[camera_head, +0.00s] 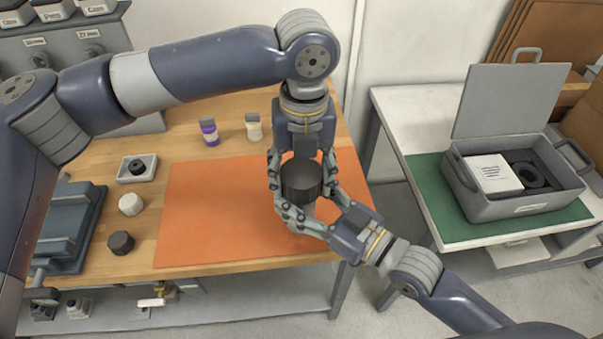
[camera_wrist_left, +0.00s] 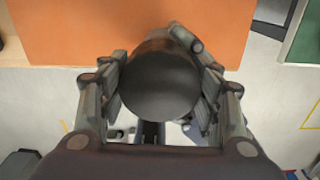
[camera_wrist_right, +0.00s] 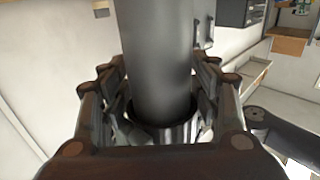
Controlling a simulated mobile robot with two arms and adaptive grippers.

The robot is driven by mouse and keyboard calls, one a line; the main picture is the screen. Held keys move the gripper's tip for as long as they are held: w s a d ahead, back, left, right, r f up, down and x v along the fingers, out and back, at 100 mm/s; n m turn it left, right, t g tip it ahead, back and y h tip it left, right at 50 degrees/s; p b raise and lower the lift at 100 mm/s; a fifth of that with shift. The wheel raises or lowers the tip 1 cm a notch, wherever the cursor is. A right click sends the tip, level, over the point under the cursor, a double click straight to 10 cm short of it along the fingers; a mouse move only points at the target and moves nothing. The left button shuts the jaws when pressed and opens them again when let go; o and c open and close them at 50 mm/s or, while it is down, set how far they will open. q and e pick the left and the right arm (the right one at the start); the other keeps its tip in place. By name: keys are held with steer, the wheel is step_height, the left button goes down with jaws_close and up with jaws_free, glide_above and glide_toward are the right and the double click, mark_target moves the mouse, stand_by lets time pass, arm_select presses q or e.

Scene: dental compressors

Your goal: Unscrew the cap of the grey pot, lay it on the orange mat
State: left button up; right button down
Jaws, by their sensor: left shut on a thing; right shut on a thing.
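The black cap (camera_head: 301,181) is over the right part of the orange mat (camera_head: 215,215), in the air. My left gripper (camera_head: 301,172) comes down from above and is shut around the cap. The cap's round dark top (camera_wrist_left: 160,82) fills the middle of the left wrist view. The grey pot (camera_head: 308,210) shows just below the cap, mostly hidden by the fingers. My right gripper (camera_head: 318,212) is shut on the pot from the lower right. The pot's smooth grey wall (camera_wrist_right: 155,55) stands between its fingers in the right wrist view. I cannot tell how far the cap is turned.
A white cap (camera_head: 131,204), a black cap (camera_head: 121,242) and a small tray (camera_head: 128,177) lie left of the mat. A purple-labelled bottle (camera_head: 209,132) and a cream bottle (camera_head: 253,127) stand behind it. An open grey case (camera_head: 520,204) is on the right table. The mat's left part is clear.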

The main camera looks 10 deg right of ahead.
arm_select(q)
steer(key=shift+s+d, duration=0.15)
steer(key=shift+d, duration=0.1)
steer(key=o, duration=1.1)
steer(key=shift+o, duration=0.4)
steer(key=shift+a, duration=0.1)
steer(key=shift+r, duration=0.1)
step_height(320, 180, up, 4)
steer(key=shift+r, duration=0.2)
steer(key=shift+c, duration=0.3)
steer(key=shift+w+a+r+m, duration=0.1)
steer(key=shift+w+r+m, duration=0.15)
steer(key=shift+r+m, duration=0.85)
steer(key=shift+s+r+m, duration=0.1)
steer(key=shift+r+m, duration=0.3)
steer(key=shift+m, duration=0.4)
steer(key=shift+a+f, duration=0.1)
steer(key=shift+f, duration=3.7)
